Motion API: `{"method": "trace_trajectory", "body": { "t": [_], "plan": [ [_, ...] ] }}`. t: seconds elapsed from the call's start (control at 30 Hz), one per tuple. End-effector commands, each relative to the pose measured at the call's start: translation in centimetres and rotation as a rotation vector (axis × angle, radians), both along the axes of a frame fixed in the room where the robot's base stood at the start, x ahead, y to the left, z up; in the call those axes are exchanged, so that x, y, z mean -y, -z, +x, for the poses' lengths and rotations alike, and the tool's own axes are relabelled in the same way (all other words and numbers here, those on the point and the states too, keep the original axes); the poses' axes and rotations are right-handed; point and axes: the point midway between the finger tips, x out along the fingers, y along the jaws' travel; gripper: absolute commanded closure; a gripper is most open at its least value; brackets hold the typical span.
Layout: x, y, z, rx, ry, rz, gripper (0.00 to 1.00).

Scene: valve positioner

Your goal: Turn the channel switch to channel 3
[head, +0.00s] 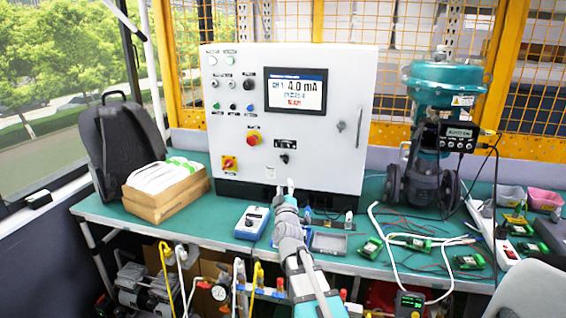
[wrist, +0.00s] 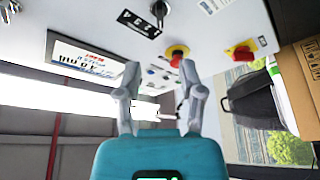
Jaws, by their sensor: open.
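The channel switch (head: 284,158) appears to be the black rotary knob under a dark label plate (head: 285,144), low on the white control cabinet. In the wrist view the knob (wrist: 160,9) is at the top edge, partly cut off, beside the plate (wrist: 139,22). Its pointer direction is too small to read. The cabinet display (head: 296,91) reads 4.0 mA, with what looks like a 1 before it. My gripper (head: 284,187) is in front of the cabinet, below the switch in the head view. In the wrist view its fingers (wrist: 161,88) are apart and empty, not touching the knob.
A red emergency button (head: 253,138) and a red-yellow rotary switch (head: 229,163) sit left of the channel switch. A keyed handle (head: 359,128) is on the right. A blue meter (head: 251,222) and a grey tray (head: 328,243) lie on the green bench. A teal valve (head: 437,130) stands right.

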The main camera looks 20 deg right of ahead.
Motion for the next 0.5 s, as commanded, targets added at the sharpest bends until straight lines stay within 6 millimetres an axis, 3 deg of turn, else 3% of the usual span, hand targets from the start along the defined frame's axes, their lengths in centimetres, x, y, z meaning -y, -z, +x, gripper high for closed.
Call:
{"method": "trace_trajectory", "body": {
  "t": [0.27,0.5],
  "plan": [
    [0.3,-0.5,1.5,-0.001,-0.001,0.001,0.5],
    [1.0,-1.3,4.4,-0.001,-0.001,0.0,0.5]
  ]
}}
